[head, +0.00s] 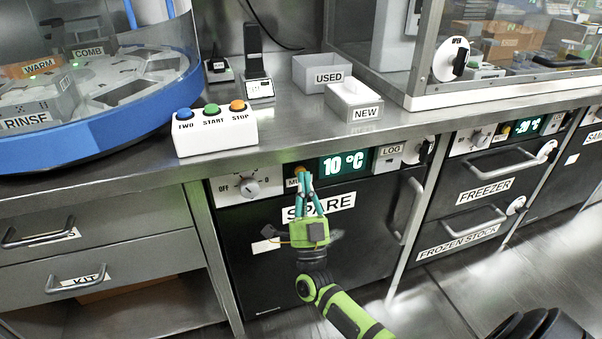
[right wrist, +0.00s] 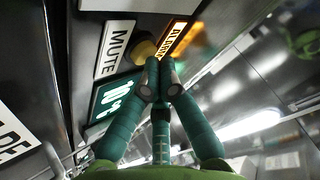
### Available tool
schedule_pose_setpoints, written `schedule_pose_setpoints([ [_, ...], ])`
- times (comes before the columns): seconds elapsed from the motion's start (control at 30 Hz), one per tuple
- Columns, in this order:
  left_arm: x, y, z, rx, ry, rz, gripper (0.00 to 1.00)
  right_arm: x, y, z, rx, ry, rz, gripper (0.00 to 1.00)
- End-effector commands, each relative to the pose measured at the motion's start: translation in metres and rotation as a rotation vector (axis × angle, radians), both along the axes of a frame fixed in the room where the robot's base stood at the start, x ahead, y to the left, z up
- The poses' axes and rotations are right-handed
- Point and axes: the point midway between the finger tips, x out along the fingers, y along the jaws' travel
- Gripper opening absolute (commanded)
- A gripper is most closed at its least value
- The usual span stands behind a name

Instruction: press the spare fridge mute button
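The spare fridge (head: 352,215) is a dark door under the steel counter, labelled SPARE. Its panel carries a green 10 °C display (head: 345,163) and a MUTE label (head: 292,183). The mute button is a round yellow knob, clear in the right wrist view (right wrist: 146,48) between the MUTE label (right wrist: 114,48) and a lit orange ALARM label (right wrist: 180,38). My right gripper (head: 304,179) has its teal fingertips together and empty, pointing up at the panel right by the button. In the right wrist view the tips (right wrist: 160,62) lie just below the button; I cannot tell whether they touch. My left gripper is out of view.
The counter edge overhangs above. A white box (head: 215,132) with TWO, START and STOP buttons stands on the counter. The fridge door handle (head: 411,211) juts out at right.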

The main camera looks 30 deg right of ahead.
Motion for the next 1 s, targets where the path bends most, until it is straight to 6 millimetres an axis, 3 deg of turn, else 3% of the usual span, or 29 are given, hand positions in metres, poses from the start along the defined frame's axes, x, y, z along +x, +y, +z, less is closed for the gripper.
schedule_pose_setpoints([
  [0.53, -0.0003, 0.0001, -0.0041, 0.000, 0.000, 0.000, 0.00, 0.0066, -0.0018, -0.0001, 0.000, -0.001, 0.000, 0.00],
  [1.0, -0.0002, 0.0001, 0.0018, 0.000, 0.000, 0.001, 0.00, 0.0004, -0.0003, 0.0012, 0.001, 0.001, 0.000, 0.00],
])
